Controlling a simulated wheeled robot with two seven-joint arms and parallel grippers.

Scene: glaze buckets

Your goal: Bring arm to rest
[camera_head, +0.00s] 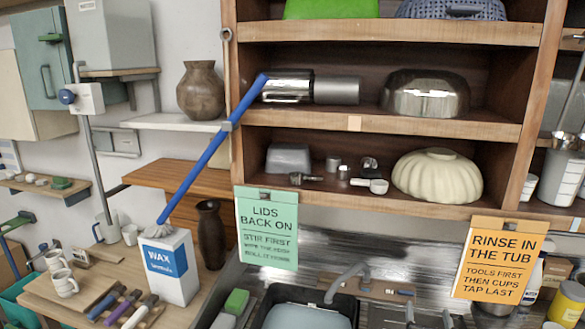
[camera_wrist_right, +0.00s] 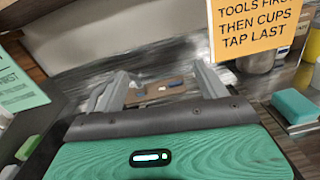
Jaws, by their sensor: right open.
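My right gripper (camera_wrist_right: 162,78) shows in the wrist view. Its two pale fingers stand wide apart, with nothing between them. Beyond the fingers lie the metal sink area and a small brown board (camera_wrist_right: 160,90). In the head view, what seem to be the fingertips of my right gripper (camera_head: 428,317) just enter at the bottom edge, in front of the sink. Most of that arm is out of the frame. My left gripper is in neither view.
A green sign (camera_head: 266,228) and an orange sign (camera_head: 499,259) hang from the shelf unit (camera_head: 383,122). Behind the gripper is a tap (camera_head: 346,283). A wax box (camera_head: 170,266), brown bottle (camera_head: 211,234) and mugs crowd the left bench. A teal sponge (camera_wrist_right: 294,106) lies right of the gripper.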

